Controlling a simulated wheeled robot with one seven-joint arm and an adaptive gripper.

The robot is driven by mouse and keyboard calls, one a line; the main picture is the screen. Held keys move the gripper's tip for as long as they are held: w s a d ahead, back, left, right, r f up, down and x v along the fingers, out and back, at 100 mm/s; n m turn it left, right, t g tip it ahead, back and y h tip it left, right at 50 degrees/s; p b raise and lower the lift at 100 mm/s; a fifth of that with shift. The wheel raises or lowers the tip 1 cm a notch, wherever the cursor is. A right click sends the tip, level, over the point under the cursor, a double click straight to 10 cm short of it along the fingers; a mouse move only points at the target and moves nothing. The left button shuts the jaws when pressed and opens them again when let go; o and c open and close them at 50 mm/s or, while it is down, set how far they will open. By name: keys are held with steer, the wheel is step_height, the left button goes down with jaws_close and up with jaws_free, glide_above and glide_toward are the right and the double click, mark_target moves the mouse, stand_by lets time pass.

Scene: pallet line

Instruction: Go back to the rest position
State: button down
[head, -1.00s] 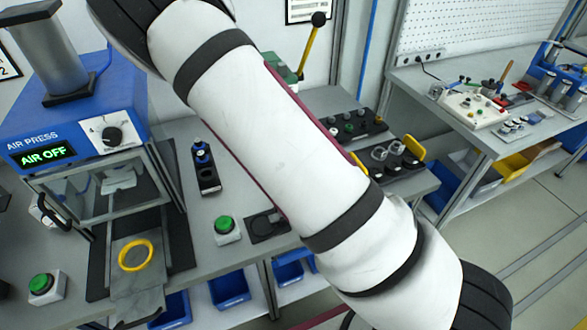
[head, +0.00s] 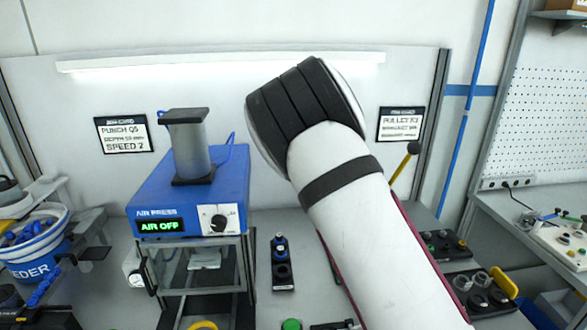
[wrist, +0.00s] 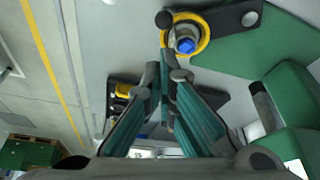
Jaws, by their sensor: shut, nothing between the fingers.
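My gripper (wrist: 163,85) shows in the wrist view, with its two teal-padded fingers together and nothing between them. Beyond the fingertips is a yellow ring with a blue-topped metal part (wrist: 186,41) in it, on a dark plate. I cannot tell how far it is from the fingers. In the head view my white arm rises across the middle right. My gripper is outside that view.
The blue air press (head: 190,190) stands left of my arm, its display reading AIR OFF. A feeder bucket (head: 35,245) is at the far left. A black holder (head: 282,262) with blue-topped parts sits between press and arm. A green machine body (wrist: 295,125) is close in the wrist view.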

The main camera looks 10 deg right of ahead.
steer(key=s+a+r+n+t+y+b, duration=0.1)
steer(key=s+a+r+n+y, duration=0.25)
steer(key=r, duration=0.55)
steer(key=s+a+r+n+t+y+b, duration=0.15)
steer(key=s+a+r+n, duration=0.3)
steer(key=r, duration=0.45)
steer(key=s+r+n+t+b, duration=0.1)
steer(key=s+r+n, duration=0.2)
steer(key=s, duration=0.4)
steer(key=s+r+n+t+h, duration=0.1)
steer(key=s+r+n, duration=0.2)
steer(key=s, duration=0.5)
steer(key=shift+a+r+n+b, duration=0.3)
steer(key=shift+a+r+b, duration=0.1)
steer(key=shift+r, duration=0.45)
